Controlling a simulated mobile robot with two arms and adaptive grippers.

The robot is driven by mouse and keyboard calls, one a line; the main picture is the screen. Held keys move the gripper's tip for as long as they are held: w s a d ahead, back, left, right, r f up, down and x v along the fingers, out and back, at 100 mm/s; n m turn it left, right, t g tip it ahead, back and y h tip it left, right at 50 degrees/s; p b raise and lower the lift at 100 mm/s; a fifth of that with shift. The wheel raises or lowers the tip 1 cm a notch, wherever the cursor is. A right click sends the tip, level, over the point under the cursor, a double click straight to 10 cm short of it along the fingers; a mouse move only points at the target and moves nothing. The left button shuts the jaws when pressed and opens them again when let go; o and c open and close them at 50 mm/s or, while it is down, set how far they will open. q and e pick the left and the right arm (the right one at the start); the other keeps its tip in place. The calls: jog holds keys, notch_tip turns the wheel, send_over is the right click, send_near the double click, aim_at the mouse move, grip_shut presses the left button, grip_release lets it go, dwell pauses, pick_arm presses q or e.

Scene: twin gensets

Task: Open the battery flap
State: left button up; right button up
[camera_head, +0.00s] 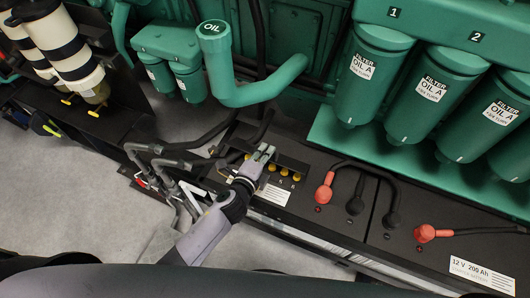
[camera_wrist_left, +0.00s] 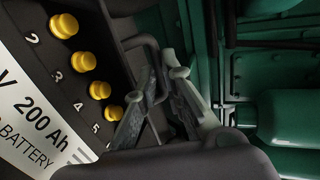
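The battery flap (camera_head: 292,163) is a dark strip along the back of the left battery's row of yellow caps (camera_head: 283,177). It stands raised, with the caps uncovered. In the left wrist view numbered yellow caps (camera_wrist_left: 83,62) show beside the dark flap (camera_wrist_left: 118,42) and its thin bent handle (camera_wrist_left: 157,52). My left gripper (camera_head: 265,153) is at the flap, above the caps. In the wrist view its fingers (camera_wrist_left: 164,76) are close together with the handle between them; the exact contact is partly hidden. My right gripper is not in view.
Green oil filters (camera_head: 367,75) hang at the back right. A green oil filler pipe (camera_head: 245,90) rises behind my left gripper. Red terminals (camera_head: 325,190) with black cables lie to its right. Grey pipes (camera_head: 165,165) stand to the left, over open pale floor (camera_head: 60,200).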

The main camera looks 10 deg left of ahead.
pick_arm(q)
jog(key=shift+o, duration=0.8)
jog(key=shift+w+r, duration=0.1)
jog(key=shift+r, duration=0.4)
jog(key=shift+f, duration=0.1)
jog(key=shift+s, duration=0.3)
jog(key=v, duration=1.1)
jog(key=shift+s, duration=0.3)
jog(key=shift+a, duration=0.1)
